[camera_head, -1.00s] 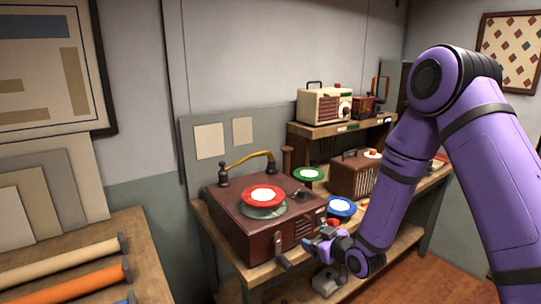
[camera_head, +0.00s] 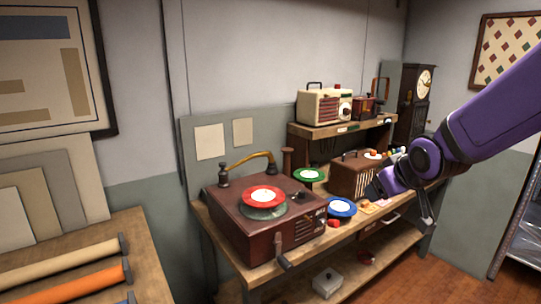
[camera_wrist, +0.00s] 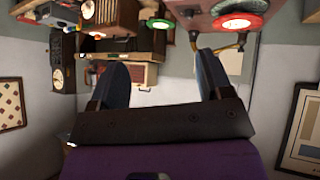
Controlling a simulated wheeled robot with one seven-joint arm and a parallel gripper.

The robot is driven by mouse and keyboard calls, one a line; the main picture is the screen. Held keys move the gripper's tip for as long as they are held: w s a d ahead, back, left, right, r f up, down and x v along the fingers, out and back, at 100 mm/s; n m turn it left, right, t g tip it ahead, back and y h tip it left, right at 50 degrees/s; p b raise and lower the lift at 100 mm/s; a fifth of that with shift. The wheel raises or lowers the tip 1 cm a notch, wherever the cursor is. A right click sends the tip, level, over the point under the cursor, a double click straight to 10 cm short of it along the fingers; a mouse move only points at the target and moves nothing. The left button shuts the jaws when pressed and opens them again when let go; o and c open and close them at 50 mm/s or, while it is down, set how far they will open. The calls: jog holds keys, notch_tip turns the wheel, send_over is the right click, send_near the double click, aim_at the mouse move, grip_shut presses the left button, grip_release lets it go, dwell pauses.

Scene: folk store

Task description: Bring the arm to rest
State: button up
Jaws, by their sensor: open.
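My purple arm reaches in from the right in the head view, and my gripper (camera_head: 400,206) hangs in the air in front of the right part of the workbench (camera_head: 262,272). In the wrist view my gripper (camera_wrist: 160,78) has its two dark fingers wide apart, with nothing between them. That view is upside down. A brown record player (camera_head: 258,232) with a red disc (camera_head: 263,195) stands on the bench, left of my gripper. A brown wooden radio (camera_head: 350,180) stands behind and left of my gripper.
A blue disc (camera_head: 341,207) and a green disc (camera_head: 309,175) lie on the bench. A cream radio (camera_head: 323,105) stands on a raised shelf. A clock (camera_head: 413,100) stands at the back right. A table with rolls (camera_head: 75,287) is at front left. Floor shows at lower right.

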jog(key=s+d+r+m+g, duration=0.2)
jog(key=s+r, duration=0.2)
jog(key=s, duration=0.8)
jog(key=s+d+r+m+g, duration=0.1)
jog(key=s+r, duration=0.3)
jog(key=s, duration=0.8)
jog(key=shift+s+d+r+m+g+h, duration=0.15)
jog(key=shift+s+d+m+g+h, duration=0.2)
jog(key=shift+d+m, duration=0.3)
